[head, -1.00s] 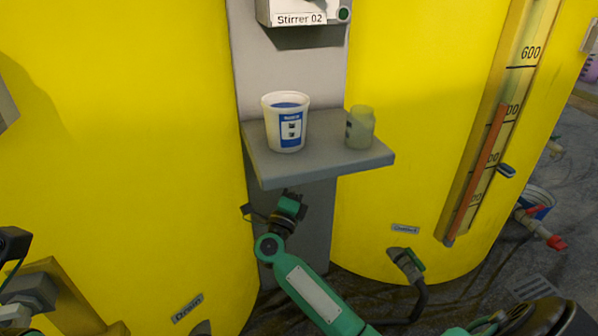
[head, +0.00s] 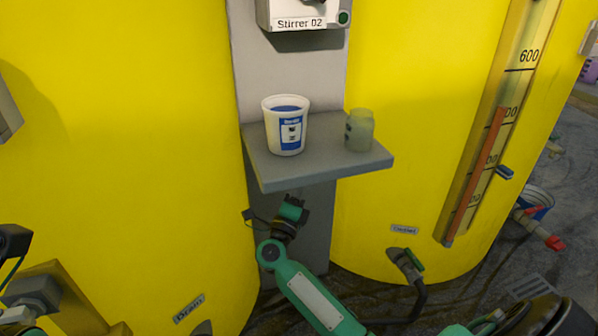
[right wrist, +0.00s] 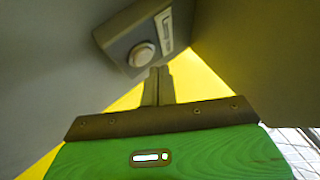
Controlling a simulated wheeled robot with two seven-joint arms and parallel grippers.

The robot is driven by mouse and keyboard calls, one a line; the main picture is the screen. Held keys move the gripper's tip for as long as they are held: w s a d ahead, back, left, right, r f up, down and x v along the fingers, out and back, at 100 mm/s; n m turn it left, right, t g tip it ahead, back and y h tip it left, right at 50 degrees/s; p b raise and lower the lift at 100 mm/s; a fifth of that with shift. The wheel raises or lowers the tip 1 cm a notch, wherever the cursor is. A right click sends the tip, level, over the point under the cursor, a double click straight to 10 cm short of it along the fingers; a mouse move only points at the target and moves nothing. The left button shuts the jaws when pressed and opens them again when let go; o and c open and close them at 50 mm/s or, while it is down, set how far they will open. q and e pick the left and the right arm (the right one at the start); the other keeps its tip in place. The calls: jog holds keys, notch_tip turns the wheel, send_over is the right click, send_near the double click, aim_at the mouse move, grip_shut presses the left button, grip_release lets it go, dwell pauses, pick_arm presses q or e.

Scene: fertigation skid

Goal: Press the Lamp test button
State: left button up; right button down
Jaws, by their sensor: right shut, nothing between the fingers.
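In the right wrist view a grey box (right wrist: 119,50) carries a round pale button (right wrist: 142,54) and a light label (right wrist: 166,27), too slanted to read surely. My right gripper (right wrist: 158,70) is shut and empty, its fingertips just below the box in the picture and close to the button. I cannot tell whether they touch the box. In the head view my right gripper (head: 292,208) is below the shelf, in front of the grey post; its fingertips are not clear there, and the button cannot be made out. My left gripper is not in view.
A grey shelf (head: 325,172) juts out above my right gripper, bearing a white tub (head: 287,140) and a greenish jar (head: 360,130). Yellow tanks stand on both sides of the post (head: 290,72). The Stirrer 02 box (head: 300,12) is above. A hose (head: 418,300) runs at lower right.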

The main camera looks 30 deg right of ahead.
jog(key=s+p, duration=0.1)
jog(key=s, duration=0.1)
jog(key=s+a+p, duration=0.1)
jog(key=s, duration=0.2)
jog(key=shift+a, duration=0.1)
dwell(0.3)
dwell(0.8)
